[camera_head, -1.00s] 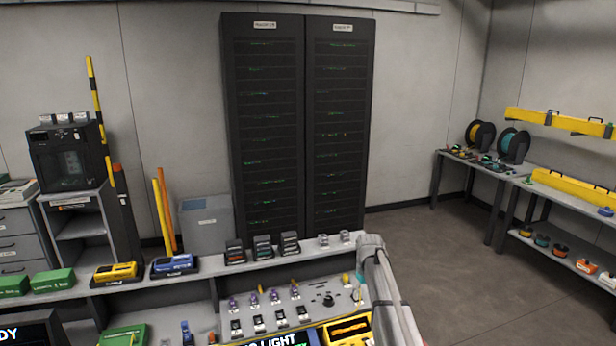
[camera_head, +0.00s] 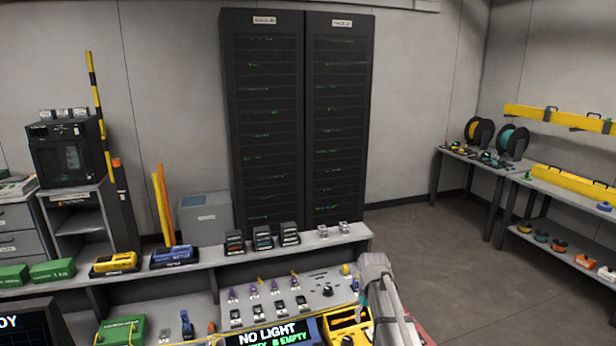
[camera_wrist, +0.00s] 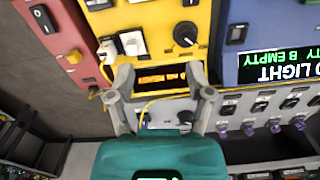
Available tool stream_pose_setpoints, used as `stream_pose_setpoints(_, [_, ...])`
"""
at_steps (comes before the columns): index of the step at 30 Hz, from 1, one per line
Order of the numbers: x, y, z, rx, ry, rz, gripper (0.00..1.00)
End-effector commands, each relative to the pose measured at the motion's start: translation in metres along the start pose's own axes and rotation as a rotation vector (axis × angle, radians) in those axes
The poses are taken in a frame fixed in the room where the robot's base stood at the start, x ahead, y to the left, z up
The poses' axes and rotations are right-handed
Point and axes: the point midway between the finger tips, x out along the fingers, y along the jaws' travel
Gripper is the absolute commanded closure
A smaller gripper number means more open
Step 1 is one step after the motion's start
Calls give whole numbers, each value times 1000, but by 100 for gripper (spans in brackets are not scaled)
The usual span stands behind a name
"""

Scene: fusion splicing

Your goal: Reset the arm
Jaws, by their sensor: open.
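My arm (camera_head: 388,300) rises at the lower right of the bench in the head view; its gripper end is hidden there. In the wrist view my gripper (camera_wrist: 163,92) is open, its two grey fingers apart with nothing seen between the tips. Beyond them is a yellow device (camera_wrist: 155,40) with a black knob, switches and a small orange-lit display. A thin yellow fibre runs near the fingers. A teal housing (camera_wrist: 160,158) fills the bottom of the wrist view; I cannot tell whether it is part of my gripper.
The bench holds a panel reading "NO LIGHT" (camera_head: 275,332), connectors, a yellow device (camera_head: 348,328) and green boxes (camera_head: 52,270). A dark server rack (camera_head: 300,120) stands behind. A side table (camera_head: 475,165) with reels is at the right. The floor (camera_head: 440,245) between is clear.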

Motion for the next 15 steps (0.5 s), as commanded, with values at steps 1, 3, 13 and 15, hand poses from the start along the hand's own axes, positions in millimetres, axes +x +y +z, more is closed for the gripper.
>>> stream_pose_setpoints(1, [11,-6,23,15,0,0,33])
stream_pose_setpoints(3, [20,-13,49,40,0,0,33])
stream_pose_setpoints(13, [61,-43,167,171,0,1,33])
stream_pose_setpoints(15, [65,-46,180,189,0,1,33])
